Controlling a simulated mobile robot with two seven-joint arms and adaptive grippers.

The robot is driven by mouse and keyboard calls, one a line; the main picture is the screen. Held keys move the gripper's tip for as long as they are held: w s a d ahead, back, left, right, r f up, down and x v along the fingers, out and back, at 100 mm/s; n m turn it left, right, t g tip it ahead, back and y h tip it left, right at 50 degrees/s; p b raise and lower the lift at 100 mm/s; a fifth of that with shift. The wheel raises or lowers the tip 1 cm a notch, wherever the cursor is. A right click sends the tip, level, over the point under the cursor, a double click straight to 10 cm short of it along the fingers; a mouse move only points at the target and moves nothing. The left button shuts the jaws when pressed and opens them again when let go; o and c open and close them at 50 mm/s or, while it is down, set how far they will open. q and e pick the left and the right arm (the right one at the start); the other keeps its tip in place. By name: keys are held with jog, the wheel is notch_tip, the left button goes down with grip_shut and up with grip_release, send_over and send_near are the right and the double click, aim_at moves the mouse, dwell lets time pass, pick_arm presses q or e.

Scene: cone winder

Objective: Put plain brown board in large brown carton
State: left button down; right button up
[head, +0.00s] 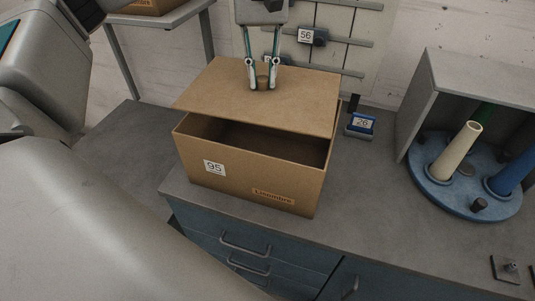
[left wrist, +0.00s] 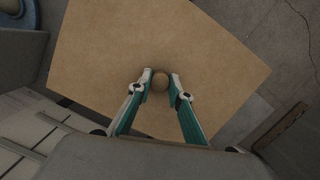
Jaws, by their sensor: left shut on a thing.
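The plain brown board (head: 225,85) is a flat panel with a small round knob (head: 262,82) on top. It is over the large brown carton (head: 245,172), tilted and turned a little against it. A dark gap shows the carton's open inside along the front; whether the board touches the back rim is hidden. My left gripper (head: 262,86) points down and is shut on the knob. In the left wrist view the board (left wrist: 110,50) fills the middle, with the knob (left wrist: 160,80) between the fingertips. The carton bears a label reading 95. My right gripper is not in view.
The carton stands on a grey worktop (head: 365,200) with drawers below. A blue tag holder marked 26 (head: 360,125) is right of it. A grey housing (head: 455,85) with a blue round base (head: 440,190) and cones stands at right. A rack with bars (head: 345,40) is behind.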

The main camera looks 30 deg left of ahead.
pick_arm(q)
jog(key=f, duration=0.7)
jog(key=w+f, duration=0.1)
jog(key=f, duration=1.3)
jog(key=shift+w+d+f, duration=0.1)
jog(key=shift+w+f, duration=0.05)
jog(key=shift+s+f, duration=0.15)
jog(key=shift+s, duration=0.7)
notch_tip(320, 180, down, 4)
jog(key=shift+w+r+p, duration=0.15)
jog(key=shift+r+p, duration=0.05)
jog(key=shift+p, duration=0.15)
jog(key=shift+f, duration=0.35)
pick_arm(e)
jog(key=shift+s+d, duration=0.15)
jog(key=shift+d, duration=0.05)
pick_arm(q)
jog(key=c, duration=1.8)
grip_release()
jog(key=shift+c, duration=0.2)
jog(key=shift+a, duration=0.2)
